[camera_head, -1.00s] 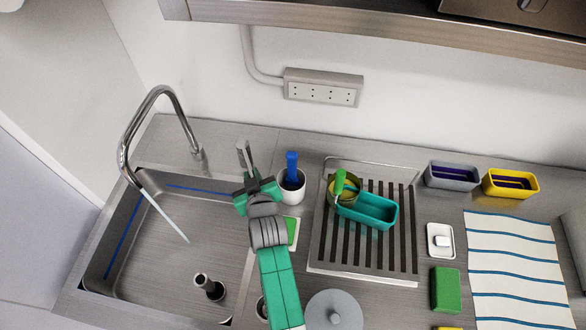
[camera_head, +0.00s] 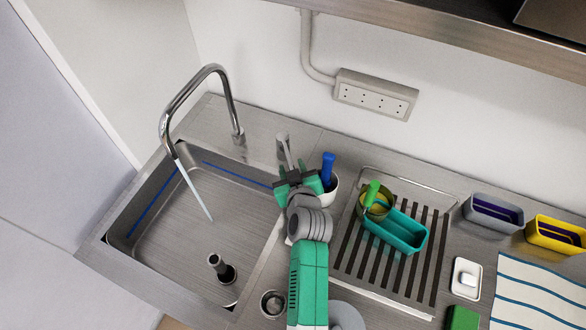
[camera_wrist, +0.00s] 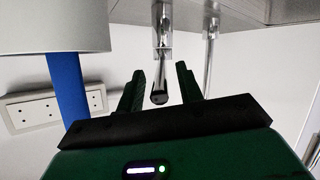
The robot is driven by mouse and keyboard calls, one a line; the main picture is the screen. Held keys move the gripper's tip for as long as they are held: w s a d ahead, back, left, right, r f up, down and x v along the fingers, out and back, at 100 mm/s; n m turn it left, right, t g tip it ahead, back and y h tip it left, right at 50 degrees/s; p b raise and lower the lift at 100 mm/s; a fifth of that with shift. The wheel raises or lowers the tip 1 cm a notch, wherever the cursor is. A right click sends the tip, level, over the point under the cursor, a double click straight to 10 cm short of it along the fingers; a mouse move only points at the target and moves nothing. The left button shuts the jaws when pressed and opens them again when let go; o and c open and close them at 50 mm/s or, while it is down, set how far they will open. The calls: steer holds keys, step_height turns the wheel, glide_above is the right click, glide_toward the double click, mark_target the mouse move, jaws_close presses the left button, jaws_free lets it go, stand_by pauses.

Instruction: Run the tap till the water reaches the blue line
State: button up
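The curved chrome tap (camera_head: 190,88) stands at the sink's back edge. A thin stream of water (camera_head: 196,190) runs from its spout into the steel sink (camera_head: 150,275). The blue line (camera_head: 155,203) runs along the sink's inner walls, clearly visible. A dark upright plug pipe (camera_head: 221,267) stands in the sink; I cannot make out the water's level. My gripper (camera_head: 296,178) is at the tap's lever (camera_head: 283,147), right of the sink. In the wrist view the lever (camera_wrist: 161,60) shows between my two spread fingers (camera_wrist: 160,85), with gaps on both sides.
A white cup (camera_head: 330,190) with a blue-handled tool (camera_head: 328,167) stands close right of my gripper. Beyond it is a drying rack (camera_head: 350,262) with a teal tub (camera_head: 398,232). A wall socket strip (camera_head: 375,95) and a shelf edge (camera_head: 450,40) are above.

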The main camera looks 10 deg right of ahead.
steer(key=shift+s, duration=0.15)
steer(key=p+v, duration=0.1)
steer(key=v, duration=0.6)
steer(key=shift+s, duration=0.25)
steer(key=shift+r, duration=0.1)
stand_by(6.8)
